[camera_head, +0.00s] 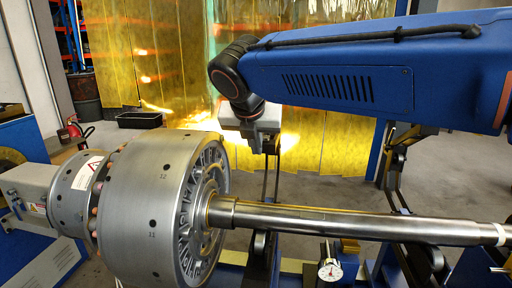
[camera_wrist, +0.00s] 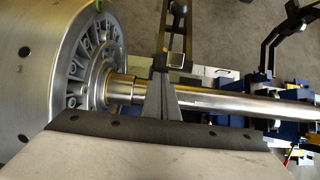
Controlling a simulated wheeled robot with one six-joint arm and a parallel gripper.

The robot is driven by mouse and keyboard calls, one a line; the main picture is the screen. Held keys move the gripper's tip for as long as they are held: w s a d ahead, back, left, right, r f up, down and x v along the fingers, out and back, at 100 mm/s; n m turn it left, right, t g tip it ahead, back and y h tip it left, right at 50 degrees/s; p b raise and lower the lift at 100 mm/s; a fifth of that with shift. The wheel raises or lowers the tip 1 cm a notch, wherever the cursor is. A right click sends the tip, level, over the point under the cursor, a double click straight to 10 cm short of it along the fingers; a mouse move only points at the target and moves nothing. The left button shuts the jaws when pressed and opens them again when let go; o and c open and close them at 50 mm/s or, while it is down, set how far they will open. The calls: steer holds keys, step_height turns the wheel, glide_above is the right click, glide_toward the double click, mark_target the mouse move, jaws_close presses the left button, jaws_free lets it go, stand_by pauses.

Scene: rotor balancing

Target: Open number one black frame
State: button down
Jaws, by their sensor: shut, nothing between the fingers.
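A black frame (camera_head: 272,185) stands up behind the steel shaft, just below my gripper (camera_head: 262,140) in the head view. In the wrist view this black frame (camera_wrist: 178,30) lies straight beyond my fingertips (camera_wrist: 161,75). My fingers are shut and empty; I cannot tell whether they touch the frame. A second black frame (camera_head: 393,165) stands farther right, partly hidden by my arm, and also shows at the upper right of the wrist view (camera_wrist: 290,28). No number is readable on either frame.
A large steel rotor drum (camera_head: 145,205) fills the left, with the long shaft (camera_head: 350,222) running right from it. A dial gauge (camera_head: 330,270) sits below the shaft. Yellow curtains (camera_head: 330,142) hang behind.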

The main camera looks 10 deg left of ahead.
steer(key=shift+g, duration=0.8)
steer(key=w+r, duration=0.1)
steer(key=w, duration=0.2)
steer(key=w+r, duration=0.1)
steer(key=w, duration=0.2)
steer(key=w+r, duration=0.1)
steer(key=w, duration=0.2)
steer(key=shift+a+r, duration=0.25)
steer(key=shift+r, duration=0.15)
